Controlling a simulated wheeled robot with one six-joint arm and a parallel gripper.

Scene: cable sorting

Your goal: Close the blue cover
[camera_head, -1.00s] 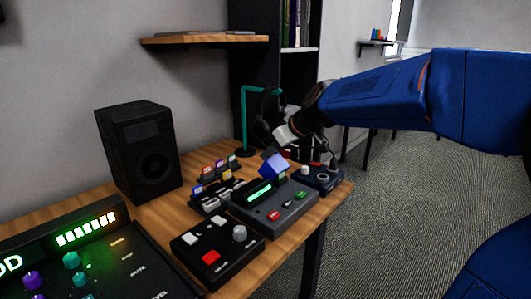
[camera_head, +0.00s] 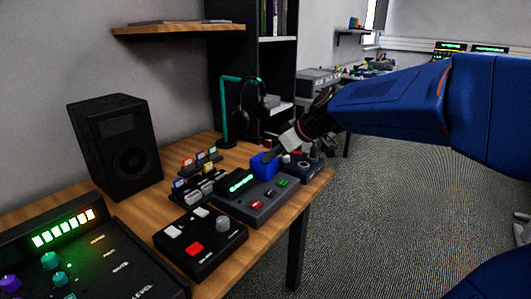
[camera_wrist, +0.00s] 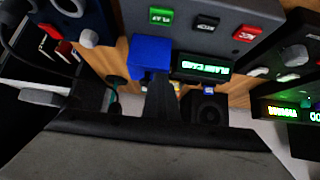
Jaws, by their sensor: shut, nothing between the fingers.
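The blue cover (camera_head: 264,166) sits at the back of the dark grey device (camera_head: 258,205), beside its lit green display (camera_head: 240,183). It looks level and down on the device, like a small box. My gripper (camera_head: 271,155) is shut and empty, its tip just above or touching the cover's top; I cannot tell which. In the wrist view the blue cover (camera_wrist: 151,53) is next to the green display (camera_wrist: 202,67), and the dark fingers (camera_wrist: 161,92) reach up to its edge.
A black box with a red button (camera_head: 200,242) stands in front. A small knobbed device (camera_head: 300,166) is right of the cover. Card holders (camera_head: 197,175), a speaker (camera_head: 117,148) and a headphone stand (camera_head: 228,112) stand behind. The wooden table (camera_head: 294,205) ends at the right.

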